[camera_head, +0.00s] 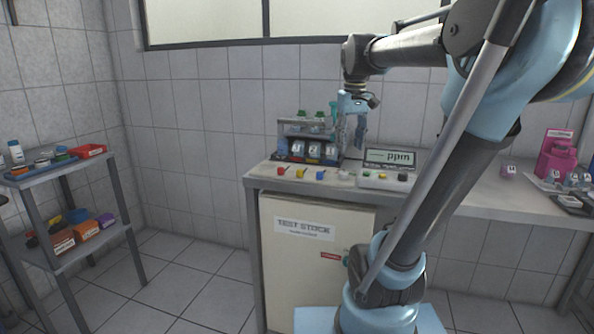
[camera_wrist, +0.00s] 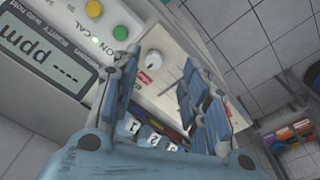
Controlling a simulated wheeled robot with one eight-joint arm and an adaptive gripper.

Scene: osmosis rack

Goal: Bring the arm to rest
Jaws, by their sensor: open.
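My arm reaches in from the right in the head view and bends down over the bench. My gripper (camera_head: 350,125) hangs pointing down above the bench top, beside the right end of the osmosis rack (camera_head: 308,138). In the wrist view my gripper (camera_wrist: 160,90) shows its two blue-grey fingers spread apart with nothing between them. The ppm meter (camera_head: 389,168) stands on the bench to the right of the gripper; its display (camera_wrist: 45,65) reads dashes in the wrist view.
Coloured valves (camera_head: 300,173) line the bench's front edge below the rack. A cabinet labelled TEST STOCK (camera_head: 305,262) stands under the bench (camera_head: 470,200). A pink container (camera_head: 556,160) stands at the far right. A shelf unit (camera_head: 40,185) with trays is at left. Floor between is clear.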

